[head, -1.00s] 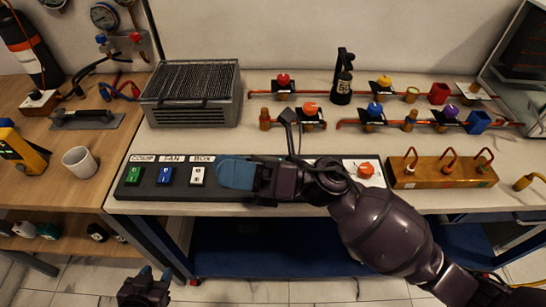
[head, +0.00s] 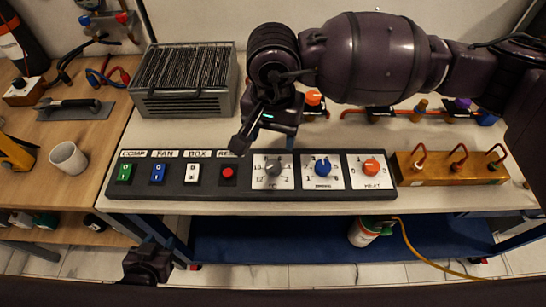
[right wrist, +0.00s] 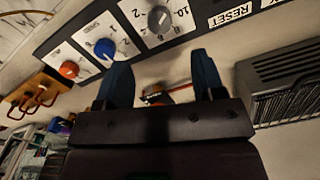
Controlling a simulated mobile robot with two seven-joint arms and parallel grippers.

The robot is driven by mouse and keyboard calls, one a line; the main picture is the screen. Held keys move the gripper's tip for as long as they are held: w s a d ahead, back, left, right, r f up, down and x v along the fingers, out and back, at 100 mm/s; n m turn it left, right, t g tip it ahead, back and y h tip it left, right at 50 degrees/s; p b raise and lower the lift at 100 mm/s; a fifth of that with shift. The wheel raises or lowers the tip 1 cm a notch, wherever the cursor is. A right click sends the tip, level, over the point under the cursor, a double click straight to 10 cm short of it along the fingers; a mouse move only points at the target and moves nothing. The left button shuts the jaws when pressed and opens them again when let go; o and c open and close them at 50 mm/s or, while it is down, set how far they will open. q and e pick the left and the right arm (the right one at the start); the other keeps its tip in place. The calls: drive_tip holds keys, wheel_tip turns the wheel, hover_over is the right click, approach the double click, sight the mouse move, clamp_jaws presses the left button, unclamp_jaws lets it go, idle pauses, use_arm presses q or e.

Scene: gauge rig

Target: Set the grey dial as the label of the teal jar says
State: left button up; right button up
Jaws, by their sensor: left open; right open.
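The grey dial (head: 273,168) sits on a white numbered plate marked °C, the leftmost of three dials on the black panel (head: 203,184). It also shows at the top of the right wrist view (right wrist: 158,18). Its exact setting is too small to read. My right gripper (head: 268,138) is open and empty, just behind and above the grey dial, apart from it. My left gripper (head: 157,242) is open and empty, low in front of the bench.
A blue dial (head: 323,167) and an orange dial (head: 371,167) are right of the grey one. A red reset button (head: 229,173) and several switches are left. A grilled grey box (head: 183,92) stands behind. A brass block (head: 450,168) with copper tubes is at the right.

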sight(273, 165)
wheel_tip(273, 165, down, 11)
drive_tip(key=shift+r+b, duration=0.1)
drive_tip(key=shift+b, duration=0.2)
idle(0.4)
drive_tip(key=c, duration=0.9)
